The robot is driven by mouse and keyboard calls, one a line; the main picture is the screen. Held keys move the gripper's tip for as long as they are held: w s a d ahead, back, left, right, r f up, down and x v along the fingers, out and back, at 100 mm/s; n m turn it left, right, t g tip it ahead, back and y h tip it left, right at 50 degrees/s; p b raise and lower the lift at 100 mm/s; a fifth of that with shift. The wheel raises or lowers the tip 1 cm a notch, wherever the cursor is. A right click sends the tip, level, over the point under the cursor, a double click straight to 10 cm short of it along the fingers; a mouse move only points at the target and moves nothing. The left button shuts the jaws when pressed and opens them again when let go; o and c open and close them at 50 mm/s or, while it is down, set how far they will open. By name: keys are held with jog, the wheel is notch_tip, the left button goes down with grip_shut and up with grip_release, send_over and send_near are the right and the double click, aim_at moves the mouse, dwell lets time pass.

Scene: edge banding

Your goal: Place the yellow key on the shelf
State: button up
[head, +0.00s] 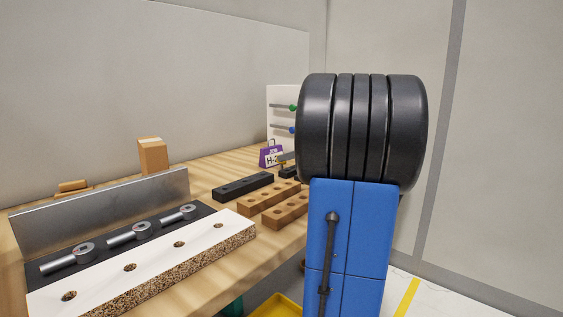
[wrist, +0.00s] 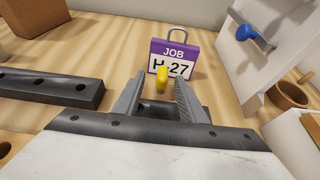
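The yellow key (wrist: 162,77) shows in the wrist view as a small upright yellow piece in front of the purple job tag (wrist: 174,58). My gripper (wrist: 161,80) has its two fingers apart, one on each side of the key, with a visible gap to each. I cannot tell how far beyond the fingertips the key is. In the head view my black wrist and blue arm cover most of that area; the gripper (head: 285,162) shows only in part beside the tag. I cannot make out a shelf for certain in either view.
A white panel (head: 281,104) with green- and blue-ended rods stands behind the tag. Black (head: 243,187) and brown drilled blocks (head: 268,197) lie nearby. A white drilled board (head: 150,255) and several bolts lie at the left front. A brown cup (wrist: 287,95) stands right in the wrist view.

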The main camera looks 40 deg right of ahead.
aim_at(281, 164)
jog(key=x, duration=0.5)
jog(key=shift+d, duration=0.2)
jog(key=shift+c, duration=0.4)
grip_shut()
jog(key=shift+r, duration=0.1)
notch_tip(281, 164, up, 10)
jog(key=shift+f, duration=0.1)
